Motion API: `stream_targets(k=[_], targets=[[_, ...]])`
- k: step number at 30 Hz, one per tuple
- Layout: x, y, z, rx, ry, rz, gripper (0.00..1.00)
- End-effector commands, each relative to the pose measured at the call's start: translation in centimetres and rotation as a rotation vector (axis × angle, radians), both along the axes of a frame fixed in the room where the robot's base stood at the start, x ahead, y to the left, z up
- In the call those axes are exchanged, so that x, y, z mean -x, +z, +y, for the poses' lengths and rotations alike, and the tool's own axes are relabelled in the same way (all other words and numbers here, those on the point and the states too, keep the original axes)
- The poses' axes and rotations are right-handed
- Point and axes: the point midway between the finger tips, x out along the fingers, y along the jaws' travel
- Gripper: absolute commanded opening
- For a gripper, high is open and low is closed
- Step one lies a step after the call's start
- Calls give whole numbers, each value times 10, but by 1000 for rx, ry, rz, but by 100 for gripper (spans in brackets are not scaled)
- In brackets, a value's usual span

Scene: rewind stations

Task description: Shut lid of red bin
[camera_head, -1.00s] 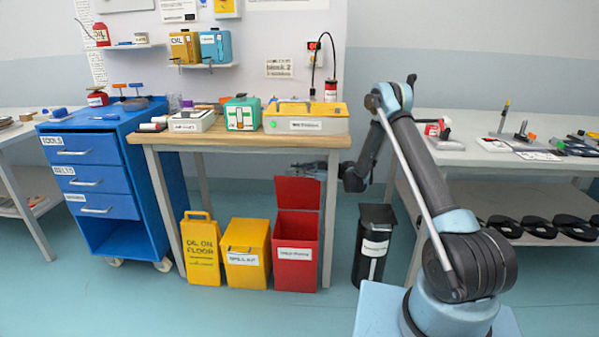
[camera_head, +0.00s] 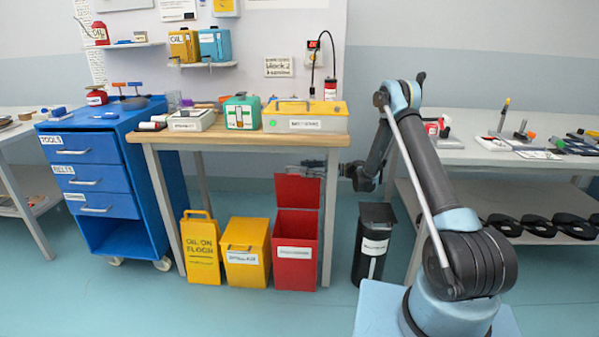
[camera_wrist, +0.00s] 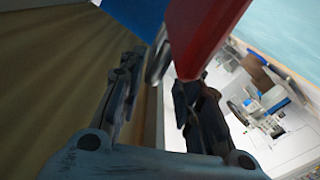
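The red bin (camera_head: 296,262) stands on the floor under the right end of the workbench. Its red lid (camera_head: 297,190) is open and stands nearly upright at the back of the bin. My gripper (camera_head: 305,169) is at the lid's top edge, seen from the side and partly hidden by the lid. In the wrist view, my gripper (camera_wrist: 158,72) has its two dark fingers apart. The red lid (camera_wrist: 203,35) shows as a slanted panel just beyond the fingertips, close to the right finger. I cannot tell whether they touch.
The wooden workbench (camera_head: 240,140) is just above my gripper, with its right leg (camera_head: 330,225) beside the bin. A yellow bin (camera_head: 246,262) stands left of the red bin, and a black bin (camera_head: 373,245) stands to the right. The floor in front is clear.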

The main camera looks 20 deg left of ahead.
Motion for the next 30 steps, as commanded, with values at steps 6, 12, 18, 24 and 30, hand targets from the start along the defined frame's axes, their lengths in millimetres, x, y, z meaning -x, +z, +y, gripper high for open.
stream_targets(k=[6,12,18,24,30], targets=[[-10,-1,-42,1,-3,1,32],[-15,-2,-66,2,-2,1,32],[-16,-2,-73,2,-1,1,32],[-16,-2,-73,2,-1,1,32],[-19,3,-76,23,-10,18,0]])
